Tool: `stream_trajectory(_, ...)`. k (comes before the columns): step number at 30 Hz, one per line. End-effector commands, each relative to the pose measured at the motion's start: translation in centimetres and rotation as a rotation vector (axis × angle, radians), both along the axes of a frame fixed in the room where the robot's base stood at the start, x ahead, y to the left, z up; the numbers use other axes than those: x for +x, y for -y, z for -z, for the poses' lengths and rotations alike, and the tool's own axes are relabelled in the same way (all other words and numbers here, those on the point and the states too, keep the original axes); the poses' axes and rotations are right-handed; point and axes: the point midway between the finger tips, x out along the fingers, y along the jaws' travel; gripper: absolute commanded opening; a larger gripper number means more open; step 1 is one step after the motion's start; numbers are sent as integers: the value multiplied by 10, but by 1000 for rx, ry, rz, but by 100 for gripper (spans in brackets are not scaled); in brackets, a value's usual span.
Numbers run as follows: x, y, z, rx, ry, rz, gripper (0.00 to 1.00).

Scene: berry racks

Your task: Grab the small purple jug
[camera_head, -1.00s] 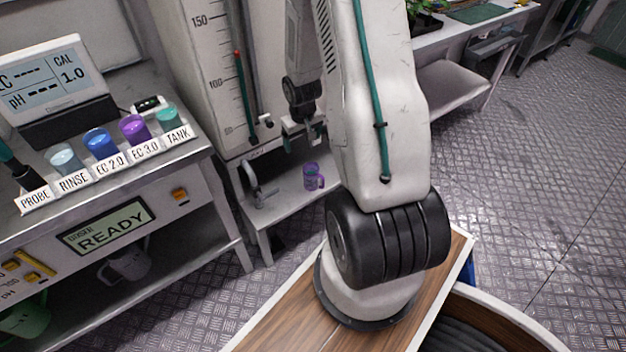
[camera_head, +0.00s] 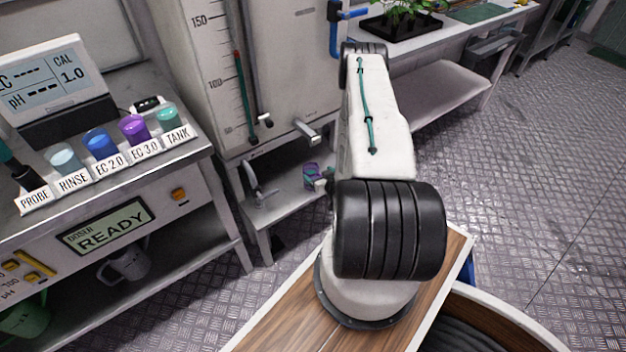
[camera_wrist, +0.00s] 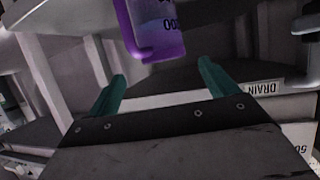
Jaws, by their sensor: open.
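The small purple jug (camera_head: 312,174) stands on the low grey shelf below the tank, beside a tap. It is partly hidden in the head view by the end of my arm. In the wrist view the jug (camera_wrist: 152,30) shows at the top, a translucent purple body with dark markings, cut off by the frame edge. My gripper (camera_wrist: 160,80) is open, with its two teal fingers apart. The jug is ahead of the fingertips, roughly between them in the picture, and nothing is held. In the head view my gripper (camera_head: 329,182) is small and mostly hidden beside the jug.
A metal tap (camera_head: 256,185) stands on the shelf (camera_head: 283,205) left of the jug. A spout (camera_head: 308,131) juts from the tank above it. A drain label (camera_wrist: 262,87) shows in the wrist view. The bench (camera_head: 190,150) with several coloured cups is at left.

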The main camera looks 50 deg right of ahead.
Motion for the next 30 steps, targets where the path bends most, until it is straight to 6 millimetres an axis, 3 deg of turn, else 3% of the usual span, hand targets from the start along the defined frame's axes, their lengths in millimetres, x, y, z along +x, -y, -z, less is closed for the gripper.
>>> stream_trajectory(13, 53, 17, 22, -1, -1, -2, 86)
stream_trajectory(23, 61, 20, 26, 1, -2, -1, 86)
stream_trajectory(26, 61, 20, 26, 1, -2, -1, 64)
stream_trajectory(30, 61, 20, 26, 1, -2, -1, 25)
